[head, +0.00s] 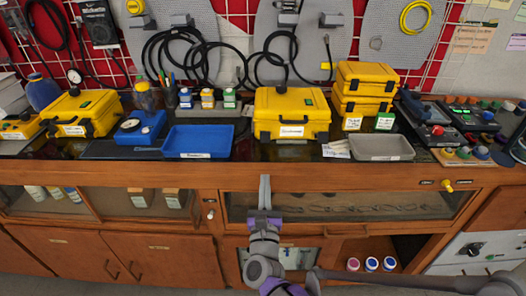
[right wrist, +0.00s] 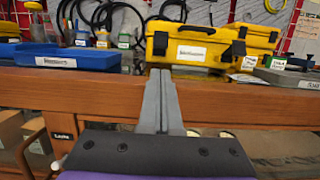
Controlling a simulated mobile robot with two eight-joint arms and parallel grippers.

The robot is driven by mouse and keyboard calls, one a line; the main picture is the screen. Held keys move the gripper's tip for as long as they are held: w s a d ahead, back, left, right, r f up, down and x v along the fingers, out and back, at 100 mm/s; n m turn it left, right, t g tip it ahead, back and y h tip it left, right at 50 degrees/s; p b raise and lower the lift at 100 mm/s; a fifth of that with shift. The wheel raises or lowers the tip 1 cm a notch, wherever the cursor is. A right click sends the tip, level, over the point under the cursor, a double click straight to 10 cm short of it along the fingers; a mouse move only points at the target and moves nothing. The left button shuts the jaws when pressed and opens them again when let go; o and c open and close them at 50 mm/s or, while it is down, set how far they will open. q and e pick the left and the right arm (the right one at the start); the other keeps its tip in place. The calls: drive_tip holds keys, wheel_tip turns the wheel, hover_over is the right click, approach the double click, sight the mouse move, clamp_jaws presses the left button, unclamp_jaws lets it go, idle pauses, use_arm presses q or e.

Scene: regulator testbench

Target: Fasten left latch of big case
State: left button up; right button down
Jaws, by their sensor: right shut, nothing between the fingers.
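The big case (head: 292,104) is a yellow case with a white label, standing shut-looking on the bench in the middle of the head view. It also shows at the top of the right wrist view (right wrist: 205,50). Its left latch (right wrist: 160,43) is a dark piece on the front face; I cannot tell whether it is fastened. The right latch (right wrist: 236,49) is dark too. My right gripper (head: 265,181) is shut and empty, its fingers pointing at the bench front, below and a little left of the case, apart from it. My left gripper is not in view.
A blue tray (head: 198,141) lies left of the case and a grey tray (head: 381,147) right of it. Stacked yellow cases (head: 362,88) stand behind the grey tray. The wooden bench edge (head: 150,172) runs between my gripper and the case. Black cables hang behind.

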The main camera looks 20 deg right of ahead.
sight(265, 164)
drive_tip(key=x, duration=1)
drive_tip(key=shift+w, duration=0.1)
drive_tip(key=shift+d, duration=0.1)
